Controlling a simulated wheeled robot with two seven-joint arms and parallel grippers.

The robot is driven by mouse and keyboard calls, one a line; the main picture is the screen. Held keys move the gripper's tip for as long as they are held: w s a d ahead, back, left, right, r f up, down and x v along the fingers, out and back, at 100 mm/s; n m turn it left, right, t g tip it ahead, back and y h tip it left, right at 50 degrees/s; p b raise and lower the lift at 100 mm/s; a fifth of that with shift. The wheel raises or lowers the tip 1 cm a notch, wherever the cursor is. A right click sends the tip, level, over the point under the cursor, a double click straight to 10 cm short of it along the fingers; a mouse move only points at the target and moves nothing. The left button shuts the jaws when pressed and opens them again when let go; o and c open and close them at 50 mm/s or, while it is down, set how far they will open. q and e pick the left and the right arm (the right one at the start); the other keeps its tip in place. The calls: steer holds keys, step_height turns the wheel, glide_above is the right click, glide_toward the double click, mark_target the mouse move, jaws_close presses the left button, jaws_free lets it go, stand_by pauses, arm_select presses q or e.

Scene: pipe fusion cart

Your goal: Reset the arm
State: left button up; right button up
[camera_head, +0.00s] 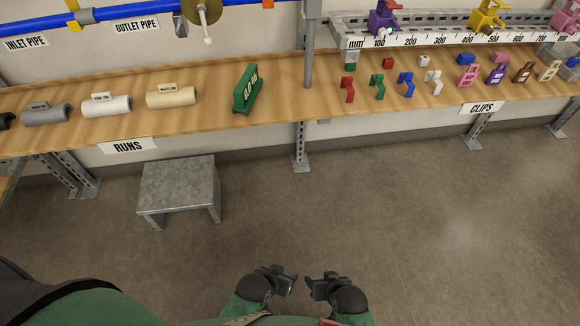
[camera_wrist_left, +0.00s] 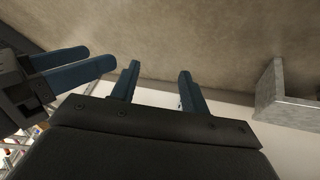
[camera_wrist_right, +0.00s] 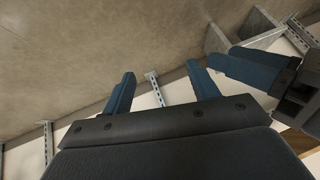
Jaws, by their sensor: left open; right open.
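My left gripper (camera_head: 291,282) is at the bottom middle of the head view, close to my body. It is open and empty. In the left wrist view its two blue fingers (camera_wrist_left: 157,85) stand apart over bare floor. My right gripper (camera_head: 312,282) is just to the right of it, also open and empty. In the right wrist view its blue fingers (camera_wrist_right: 163,88) are apart with nothing between them. The two grippers are near each other and point toward one another. Both arms are folded in low; most of their links are hidden.
A wooden shelf (camera_head: 215,112) crosses the back, with grey, white and beige pipe runs (camera_head: 171,96), a green stand (camera_head: 246,90) and several coloured clips (camera_head: 407,84). A grey metal stool (camera_head: 178,184) stands before it. A blue pipe (camera_head: 120,18) is above. The floor (camera_head: 400,220) is clear.

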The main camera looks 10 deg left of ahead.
arm_select(q)
steer(key=s+a+r+g+y+p, duration=0.1)
steer(key=a+r+p, duration=0.3)
steer(key=r, duration=0.7)
steer(key=s+a+r+g+y+p, duration=0.1)
steer(key=s+a+r+g+p, duration=0.1)
steer(key=r, duration=1)
steer(key=s+a+p, duration=0.1)
steer(key=a+p, duration=0.1)
steer(key=p, duration=0.1)
steer(key=shift+r+g, duration=0.3)
arm_select(e)
steer(key=s+d+r+g+h, duration=0.1)
steer(key=d+r, duration=0.3)
steer(key=r, duration=0.7)
steer(key=s+d+r+g+h, duration=0.1)
steer(key=s+d+r+g, duration=0.1)
steer(key=r, duration=1)
steer(key=shift+s+d+r+g, duration=0.3)
steer(key=shift+s+d, duration=0.2)
steer(key=shift+d, duration=0.65)
arm_select(q)
steer(key=shift+a+f, duration=0.1)
arm_select(e)
steer(key=shift+a, duration=0.1)
